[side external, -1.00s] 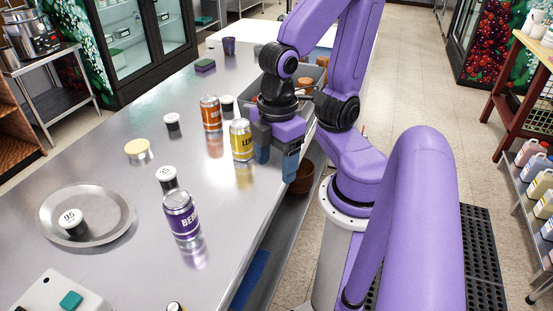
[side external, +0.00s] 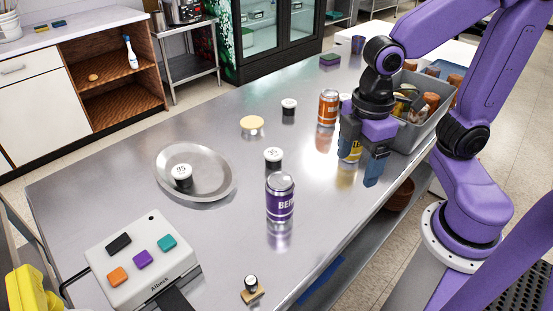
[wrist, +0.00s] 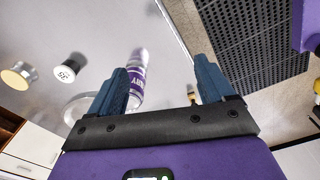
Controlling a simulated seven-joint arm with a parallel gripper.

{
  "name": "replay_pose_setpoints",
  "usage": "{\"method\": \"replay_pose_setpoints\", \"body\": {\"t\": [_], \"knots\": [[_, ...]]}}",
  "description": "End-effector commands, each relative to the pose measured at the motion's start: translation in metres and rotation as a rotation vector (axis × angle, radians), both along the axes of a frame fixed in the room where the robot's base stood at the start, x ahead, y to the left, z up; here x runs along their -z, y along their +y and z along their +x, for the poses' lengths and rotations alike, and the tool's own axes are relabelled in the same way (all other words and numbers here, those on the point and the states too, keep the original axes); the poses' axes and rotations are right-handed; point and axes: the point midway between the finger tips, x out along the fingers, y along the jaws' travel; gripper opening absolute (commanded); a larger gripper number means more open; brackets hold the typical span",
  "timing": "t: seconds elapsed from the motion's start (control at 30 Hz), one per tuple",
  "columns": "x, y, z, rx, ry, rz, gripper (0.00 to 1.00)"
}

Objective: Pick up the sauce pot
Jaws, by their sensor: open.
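Several small dark pots with white lids stand on the steel counter (side external: 215,245). One (side external: 183,174) sits in the round metal plate (side external: 160,165); one (side external: 273,158) stands beside the purple can; one (side external: 289,107) stands farther back. A pale-lidded jar (side external: 252,125) stands left of that one. I cannot tell which is the sauce pot. In the wrist view a white-lidded pot (wrist: 68,68) lies left of the open fingers (wrist: 162,72).
A purple can (side external: 280,197) stands mid-counter, an orange can (side external: 327,108) farther back. A grey bin (side external: 412,138) holding several items is behind my gripper. A button box (side external: 148,262) and a small wooden-based object (side external: 252,290) are in front.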

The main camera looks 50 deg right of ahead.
Motion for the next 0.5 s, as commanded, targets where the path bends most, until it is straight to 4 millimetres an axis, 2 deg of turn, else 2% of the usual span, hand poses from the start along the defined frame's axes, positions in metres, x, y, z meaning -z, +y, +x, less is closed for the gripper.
{"method": "replay_pose_setpoints", "body": {"t": [0.03,0.23,0.37,0.5], "knots": [[-0.002,0.006,0.019,-0.017,0.002,-0.005,0.82],[-0.009,0.016,0.092,-0.119,0.001,-0.012,0.82],[-0.01,0.012,0.14,-0.185,0.003,-0.017,0.82],[-0.009,0.0,0.191,-0.256,0.006,-0.021,0.82]]}}
